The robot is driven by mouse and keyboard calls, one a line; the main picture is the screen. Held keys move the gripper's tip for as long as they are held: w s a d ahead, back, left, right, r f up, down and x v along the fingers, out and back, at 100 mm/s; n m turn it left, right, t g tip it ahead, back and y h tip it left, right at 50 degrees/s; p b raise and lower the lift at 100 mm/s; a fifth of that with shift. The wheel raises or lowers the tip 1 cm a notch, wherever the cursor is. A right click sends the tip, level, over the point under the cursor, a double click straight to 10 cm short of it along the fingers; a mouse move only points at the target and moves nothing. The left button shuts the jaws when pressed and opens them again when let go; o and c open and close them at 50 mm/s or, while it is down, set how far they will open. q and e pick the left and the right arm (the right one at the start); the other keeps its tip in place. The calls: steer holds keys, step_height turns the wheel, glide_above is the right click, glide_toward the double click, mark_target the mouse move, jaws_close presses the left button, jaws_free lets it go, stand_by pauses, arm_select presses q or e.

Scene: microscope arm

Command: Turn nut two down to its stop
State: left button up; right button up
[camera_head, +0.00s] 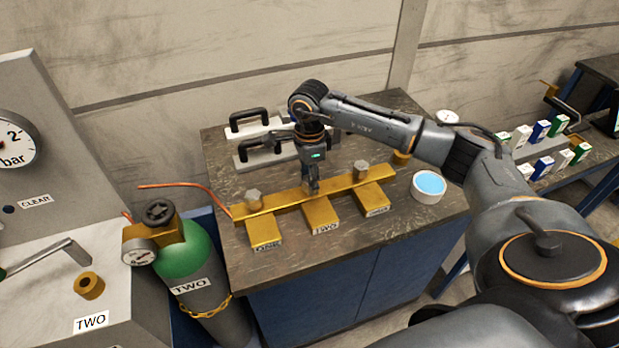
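A brass bar (285,203) lies on the dark bench top, with three brass blocks along its front. The middle block (323,213) carries a label reading TWO. Grey hex nuts stand at the left block (253,198) and the right block (361,170). My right gripper (312,187) points straight down over the bar behind the TWO block, where nut two would be. The fingers look close together, but the nut there is hidden by them, so I cannot tell whether they grip it. My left gripper is out of view.
Two pale plates with black handles (250,122) lie behind the bar. A white round dish with blue content (428,187) stands at the right. A green gas cylinder (188,262) labelled TWO stands left of the bench. A copper tube (185,186) runs to the bar.

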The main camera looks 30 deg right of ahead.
steer(key=shift+o, duration=1.3)
steer(key=shift+r, duration=0.1)
step_height(320, 180, up, 12)
